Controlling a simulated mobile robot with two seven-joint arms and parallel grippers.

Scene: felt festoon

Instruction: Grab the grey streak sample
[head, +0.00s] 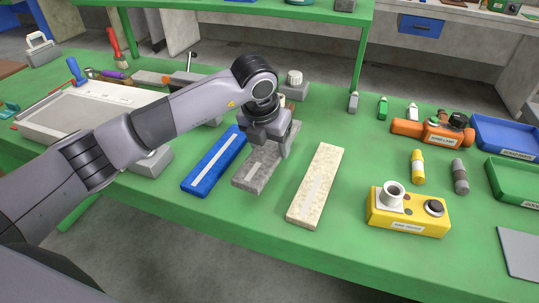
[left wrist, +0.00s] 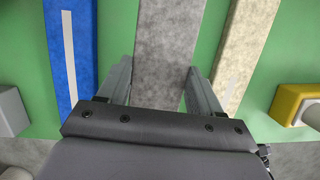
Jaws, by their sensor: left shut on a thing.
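The grey streak sample (head: 258,172) is a long speckled grey slab with a pale strip, lying on the green table between a blue and a cream slab. My left gripper (head: 277,143) is over its middle, shut on it from both sides. In the left wrist view the grey sample (left wrist: 168,50) runs between the two fingers of the gripper (left wrist: 160,88). The gripper hides part of its far half. Whether the slab is lifted off the table cannot be told. My right gripper is not in view.
The blue slab (head: 213,162) lies close on the left and the cream slab (head: 316,187) on the right. A yellow box (head: 407,212) with a white cup stands further right. A grey tray (head: 85,112) is at left. The green table (head: 345,215) is bare near its front edge.

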